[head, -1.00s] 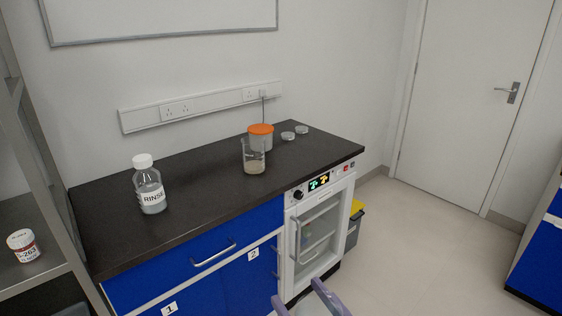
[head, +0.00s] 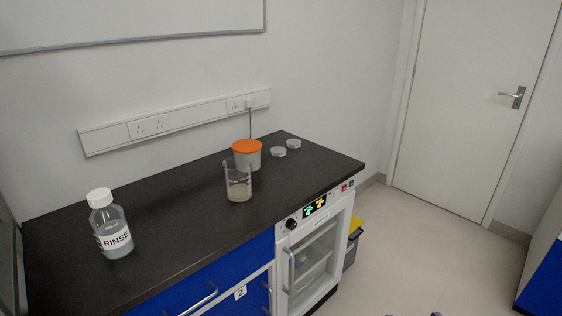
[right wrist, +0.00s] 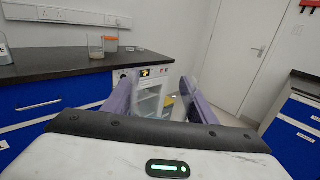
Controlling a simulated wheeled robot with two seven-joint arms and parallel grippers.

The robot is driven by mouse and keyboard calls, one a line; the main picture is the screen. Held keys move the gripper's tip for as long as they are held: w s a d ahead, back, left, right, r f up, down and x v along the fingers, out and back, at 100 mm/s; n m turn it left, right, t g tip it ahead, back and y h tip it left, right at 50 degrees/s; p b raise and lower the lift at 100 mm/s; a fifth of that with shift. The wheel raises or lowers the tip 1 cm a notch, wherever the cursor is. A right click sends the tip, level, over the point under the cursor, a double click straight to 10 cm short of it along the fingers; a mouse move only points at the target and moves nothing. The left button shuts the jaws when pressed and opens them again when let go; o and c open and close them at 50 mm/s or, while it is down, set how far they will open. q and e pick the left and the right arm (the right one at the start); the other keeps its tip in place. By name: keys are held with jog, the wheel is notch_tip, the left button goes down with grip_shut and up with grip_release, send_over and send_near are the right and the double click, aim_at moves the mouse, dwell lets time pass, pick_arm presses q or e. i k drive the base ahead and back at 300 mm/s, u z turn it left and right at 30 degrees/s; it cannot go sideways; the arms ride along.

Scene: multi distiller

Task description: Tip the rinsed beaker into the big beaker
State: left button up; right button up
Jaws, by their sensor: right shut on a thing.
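A clear glass beaker (head: 238,184) with pale, cloudy contents stands upright on the black counter; it looks like the big beaker. It also shows in the right wrist view (right wrist: 96,48). My right gripper (right wrist: 158,97) is in the right wrist view, its two purple fingers apart with a clear thing between them. I take this to be the rinsed beaker; its glass is hard to make out against the cabinet behind. The gripper is in front of the counter, well away from the standing beaker. My left gripper is not in view.
A RINSE bottle (head: 112,232) stands on the left of the counter (head: 175,205). An orange-lidded jar (head: 247,156) is behind the beaker, with two small dishes (head: 286,148) beside it. A glass-doored cabinet (head: 315,260) is below.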

aim_at(237, 170)
jog(key=u, duration=0.4)
jog(key=i, duration=0.9)
jog(key=u, duration=0.9)
